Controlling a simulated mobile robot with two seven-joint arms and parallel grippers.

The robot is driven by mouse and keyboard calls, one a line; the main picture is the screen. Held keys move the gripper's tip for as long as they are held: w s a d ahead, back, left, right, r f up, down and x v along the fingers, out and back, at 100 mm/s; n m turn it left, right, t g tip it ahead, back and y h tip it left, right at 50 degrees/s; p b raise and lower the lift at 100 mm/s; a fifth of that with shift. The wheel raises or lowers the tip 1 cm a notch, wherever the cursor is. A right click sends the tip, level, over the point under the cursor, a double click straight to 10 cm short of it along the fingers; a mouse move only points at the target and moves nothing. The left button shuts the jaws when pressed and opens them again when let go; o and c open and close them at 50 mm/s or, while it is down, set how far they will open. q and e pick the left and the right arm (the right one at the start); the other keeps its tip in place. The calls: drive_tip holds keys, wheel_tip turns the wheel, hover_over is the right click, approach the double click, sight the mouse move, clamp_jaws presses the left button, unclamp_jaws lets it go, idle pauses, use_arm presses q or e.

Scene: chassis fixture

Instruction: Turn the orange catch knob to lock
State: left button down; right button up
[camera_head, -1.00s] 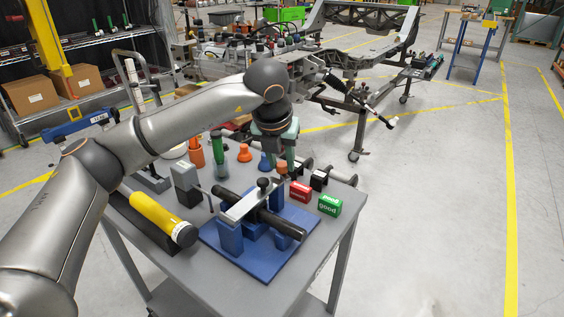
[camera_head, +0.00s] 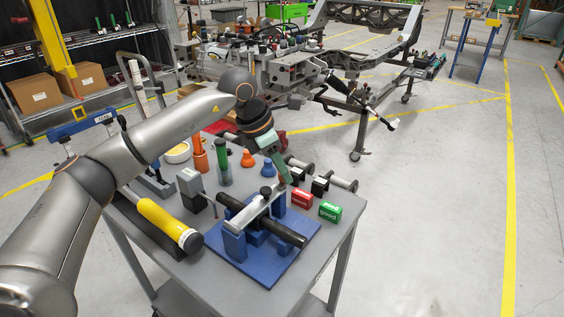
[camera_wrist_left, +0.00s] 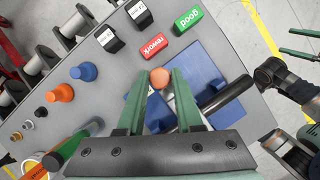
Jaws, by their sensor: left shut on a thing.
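The orange catch knob (camera_wrist_left: 159,77) shows in the left wrist view between the fingertips of my left gripper (camera_wrist_left: 160,82). The gripper is shut on it. In the head view my left gripper (camera_head: 283,178) reaches down at the right end of the fixture's clamp bar and hides the knob. The light metal clamp bar (camera_head: 254,207) lies across a black tube (camera_head: 285,233) on the blue fixture (camera_head: 266,268). My right gripper (camera_wrist_left: 300,44) shows only as two green fingers, apart and empty, at the left wrist view's right edge.
A red block (camera_head: 302,198) and a green block (camera_head: 330,211) stand right of the fixture. Orange (camera_head: 248,159) and blue (camera_head: 267,168) knob-shaped pieces stand behind it. A yellow cylinder (camera_head: 165,222) lies to the left. The grey table's (camera_head: 190,278) front edge is clear.

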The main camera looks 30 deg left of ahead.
use_arm(q)
drive_tip(key=shift+r+m+p, duration=0.1)
drive_tip(key=shift+m+p, duration=0.4)
drive_tip(key=shift+m, duration=0.4)
drive_tip(key=shift+w+a+m+g+h, duration=0.1)
drive_tip(key=shift+m+g+h, duration=0.2)
drive_tip(key=c, duration=0.6)
unclamp_jaws()
drive_tip(key=shift+o, duration=0.2)
drive_tip(key=p+v, duration=0.1)
drive_tip(key=v, duration=1.1)
drive_tip(key=shift+p, duration=0.35)
